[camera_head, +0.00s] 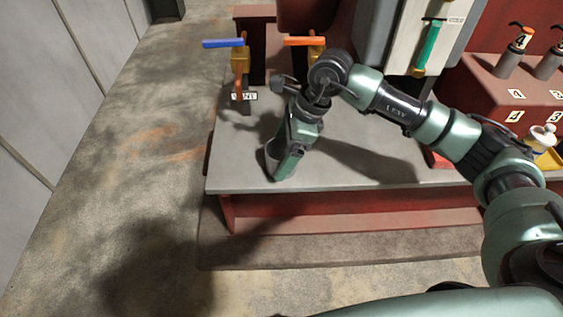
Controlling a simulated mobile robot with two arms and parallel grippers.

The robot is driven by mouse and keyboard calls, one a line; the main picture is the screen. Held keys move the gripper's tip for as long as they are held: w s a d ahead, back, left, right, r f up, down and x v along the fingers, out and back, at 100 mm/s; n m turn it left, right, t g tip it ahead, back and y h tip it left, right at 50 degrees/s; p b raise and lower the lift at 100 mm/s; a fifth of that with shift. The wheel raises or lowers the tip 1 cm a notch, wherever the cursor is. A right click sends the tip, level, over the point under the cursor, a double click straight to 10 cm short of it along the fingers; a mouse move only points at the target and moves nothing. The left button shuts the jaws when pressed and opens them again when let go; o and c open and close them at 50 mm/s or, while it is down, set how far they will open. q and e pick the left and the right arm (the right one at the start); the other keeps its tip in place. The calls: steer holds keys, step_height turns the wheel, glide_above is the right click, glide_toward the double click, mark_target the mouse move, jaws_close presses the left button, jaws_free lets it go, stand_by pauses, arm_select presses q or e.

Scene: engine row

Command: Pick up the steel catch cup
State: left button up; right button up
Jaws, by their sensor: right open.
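The steel catch cup (271,158) stands on the grey bench top (238,172) near its left front. It is a small grey cup, and my right gripper hides much of it. My right gripper (285,168) points down at the cup, with a finger in front of its right side. The jaws are open. I cannot tell whether the fingers touch the cup. My left gripper does not show.
Valves with a blue handle (223,43) and an orange handle (304,41) stand behind the cup. A red stepped block (490,85) and a white bottle (541,137) are at the right.

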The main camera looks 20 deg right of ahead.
mark_target(281, 158)
steer(key=x, duration=0.3)
steer(key=shift+b, duration=0.4)
steer(key=shift+r, duration=0.15)
steer(key=c, duration=1.5)
